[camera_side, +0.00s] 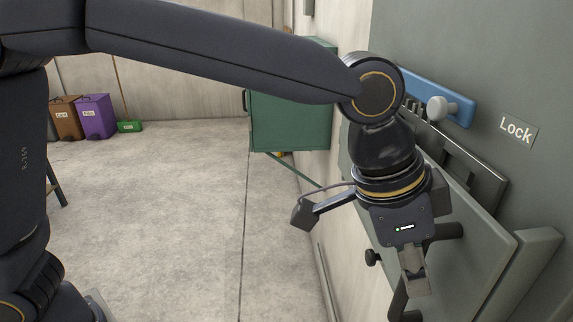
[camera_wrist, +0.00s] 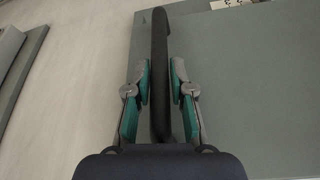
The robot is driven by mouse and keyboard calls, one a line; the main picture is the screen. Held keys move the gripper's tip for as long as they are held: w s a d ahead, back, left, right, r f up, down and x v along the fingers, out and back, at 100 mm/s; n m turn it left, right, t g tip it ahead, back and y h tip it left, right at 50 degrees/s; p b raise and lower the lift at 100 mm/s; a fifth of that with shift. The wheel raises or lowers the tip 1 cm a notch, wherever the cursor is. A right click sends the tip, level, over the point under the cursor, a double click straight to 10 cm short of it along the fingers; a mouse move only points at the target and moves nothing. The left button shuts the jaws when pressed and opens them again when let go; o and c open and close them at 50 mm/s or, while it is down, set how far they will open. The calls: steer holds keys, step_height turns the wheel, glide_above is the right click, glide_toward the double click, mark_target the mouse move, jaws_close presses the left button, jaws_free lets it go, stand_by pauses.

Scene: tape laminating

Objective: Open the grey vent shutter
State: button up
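The grey vent shutter (camera_side: 470,230) is a flat panel on the wall at the right of the side view. It fills the right of the wrist view (camera_wrist: 245,90). A dark bar handle (camera_side: 445,231) stands out from it, and it runs upright in the wrist view (camera_wrist: 160,60). My gripper (camera_side: 415,284) is at the handle. In the wrist view its teal-padded fingers (camera_wrist: 161,82) lie on either side of the bar, very close to it. I cannot tell whether both pads touch it. A small dark knob (camera_side: 372,257) sits at the panel's left edge.
Above the panel, a blue plate (camera_side: 410,85) with a white knob (camera_side: 437,110) is on the wall near a "Lock" label (camera_side: 518,130). A green cabinet (camera_side: 290,120) stands behind. Bins (camera_side: 95,117) are far left. The floor (camera_side: 180,200) between is clear.

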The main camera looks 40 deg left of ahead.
jaws_close()
steer(key=shift+s+a, duration=0.3)
steer(key=shift+a, duration=0.05)
steer(key=s+a+m+g, duration=0.1)
steer(key=s+a+m, duration=0.3)
steer(key=a, duration=1.4)
steer(key=s+a+m+g, duration=0.15)
steer(key=s+a, duration=0.45)
steer(key=a, duration=1.1)
steer(key=w+a, duration=0.5)
steer(key=a, duration=0.5)
steer(key=w+a+m, duration=0.1)
steer(key=w+a, duration=0.4)
steer(key=a, duration=0.5)
steer(key=w+a+m, duration=0.1)
steer(key=w+a, duration=0.4)
steer(key=a, duration=0.6)
steer(key=shift+w+h, duration=0.3)
steer(key=shift+h, duration=0.1)
